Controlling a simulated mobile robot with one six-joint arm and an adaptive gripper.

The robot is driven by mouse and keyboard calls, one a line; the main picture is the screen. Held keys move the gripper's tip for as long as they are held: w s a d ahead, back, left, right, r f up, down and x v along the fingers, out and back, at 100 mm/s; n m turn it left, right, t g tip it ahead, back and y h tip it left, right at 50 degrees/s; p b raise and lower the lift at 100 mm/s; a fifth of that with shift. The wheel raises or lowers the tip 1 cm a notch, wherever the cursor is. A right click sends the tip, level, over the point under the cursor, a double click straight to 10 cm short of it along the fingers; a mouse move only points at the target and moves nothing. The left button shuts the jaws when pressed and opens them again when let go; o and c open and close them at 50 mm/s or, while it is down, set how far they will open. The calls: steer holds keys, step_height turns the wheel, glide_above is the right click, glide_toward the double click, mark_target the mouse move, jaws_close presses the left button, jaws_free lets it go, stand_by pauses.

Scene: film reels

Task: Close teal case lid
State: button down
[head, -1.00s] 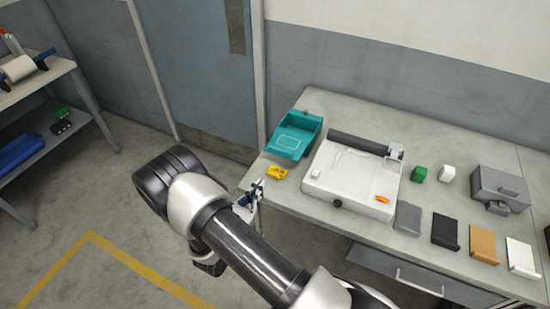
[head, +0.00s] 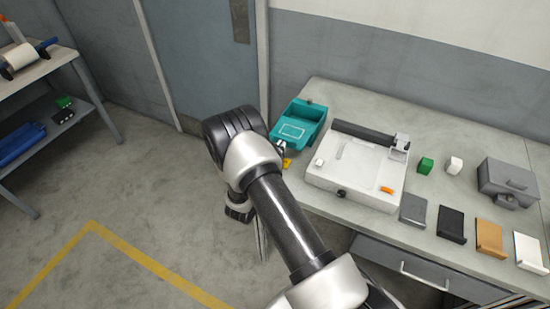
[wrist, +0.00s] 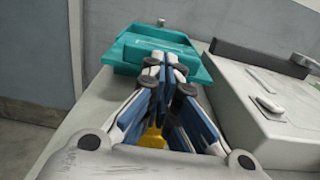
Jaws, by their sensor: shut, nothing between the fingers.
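The teal case (head: 298,124) sits at the back left corner of the workbench. It looks open, with a pale outlined rectangle on a flat teal face; I cannot tell clearly which part is the lid. In the wrist view the teal case (wrist: 135,52) lies straight ahead of my gripper (wrist: 167,65). My gripper is shut and empty, its fingertips overlapping the case's near part in the picture. I cannot tell whether they touch it. In the head view my arm hides most of the gripper.
A yellow object (head: 287,162) lies in front of the case, partly hidden by my arm; it also shows beneath my fingers in the wrist view (wrist: 152,138). A white machine (head: 356,170) stands close on the right. Green (head: 426,165) and white blocks stand farther right.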

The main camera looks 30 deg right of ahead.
mark_target(286, 141)
stand_by(0.3)
steer(key=b+x, duration=0.1)
steer(key=x, duration=0.4)
steer(key=shift+d+b, duration=0.1)
steer(key=shift+b, duration=0.3)
